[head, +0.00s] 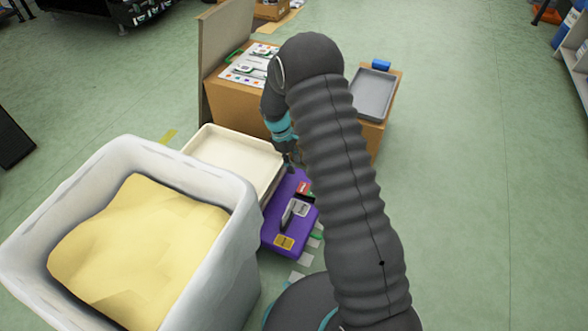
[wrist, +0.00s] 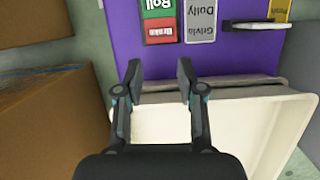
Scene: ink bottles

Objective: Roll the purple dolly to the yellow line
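The purple dolly (head: 270,232) sits on the floor right of the big grey bin, with a dark raised handle and several labels on top. My gripper (wrist: 160,70) is open and empty, fingers apart over the dolly's edge beside the cream tray. In the head view my gripper (head: 295,160) is above the dolly's far end, partly hidden by my arm.
The cream tray (head: 215,142) lies against the dolly's far left side. The grey bin (head: 225,270) with yellow contents stands at left. Cardboard boxes (head: 228,100) stand behind, one bearing a grey tray (head: 374,92). Floor at right is clear.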

